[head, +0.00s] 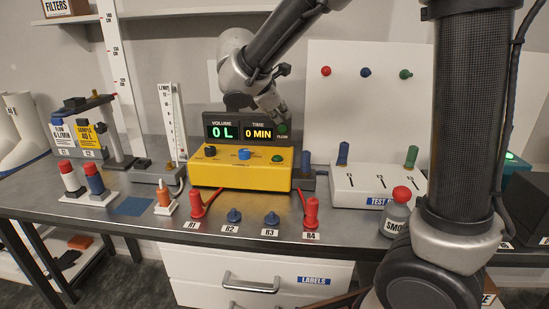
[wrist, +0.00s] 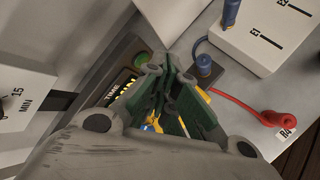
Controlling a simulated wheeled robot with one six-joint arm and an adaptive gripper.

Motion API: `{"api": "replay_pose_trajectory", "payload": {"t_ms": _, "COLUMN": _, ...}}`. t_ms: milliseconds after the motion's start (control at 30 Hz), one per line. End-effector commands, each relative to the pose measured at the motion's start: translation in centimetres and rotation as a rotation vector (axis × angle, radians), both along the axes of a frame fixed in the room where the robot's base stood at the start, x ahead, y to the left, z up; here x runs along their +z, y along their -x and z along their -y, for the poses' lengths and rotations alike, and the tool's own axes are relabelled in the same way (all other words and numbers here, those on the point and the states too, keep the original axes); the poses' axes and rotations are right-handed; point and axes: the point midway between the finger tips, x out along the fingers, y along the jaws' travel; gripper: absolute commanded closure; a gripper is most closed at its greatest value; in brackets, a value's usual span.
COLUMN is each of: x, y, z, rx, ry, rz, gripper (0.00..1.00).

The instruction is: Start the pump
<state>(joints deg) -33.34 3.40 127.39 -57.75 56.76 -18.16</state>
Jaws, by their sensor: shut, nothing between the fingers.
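The yellow pump box (head: 235,175) sits mid-bench in the head view. Its top carries a black knob (head: 210,151), a blue knob (head: 244,154) and a green button (head: 305,157). The dark display (head: 233,118) behind reads volume 0 L and time 0 MIN, with a dark green flow lamp (head: 282,129) at its right. My gripper (wrist: 172,65) is shut and empty.
Red plugs and blue sockets (head: 234,216) labelled R1 to R4 line the bench front, with red hoses. A white test block (head: 375,185) stands right, beside a grey bottle with a red cap (head: 398,205).

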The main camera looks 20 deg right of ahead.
Motion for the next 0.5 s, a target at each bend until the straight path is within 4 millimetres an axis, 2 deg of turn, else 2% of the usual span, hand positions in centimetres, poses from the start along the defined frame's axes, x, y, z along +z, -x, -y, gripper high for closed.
{"api": "replay_pose_trajectory", "payload": {"t_ms": 267, "x": -0.8, "y": 0.0, "z": 0.0, "rx": -0.002, "ry": 0.000, "rz": -0.002, "gripper": 1.00}}
{"api": "replay_pose_trajectory", "payload": {"t_ms": 500, "x": -4.0, "y": 0.0, "z": 0.1, "rx": -0.002, "ry": 0.002, "rz": -0.003, "gripper": 1.00}}
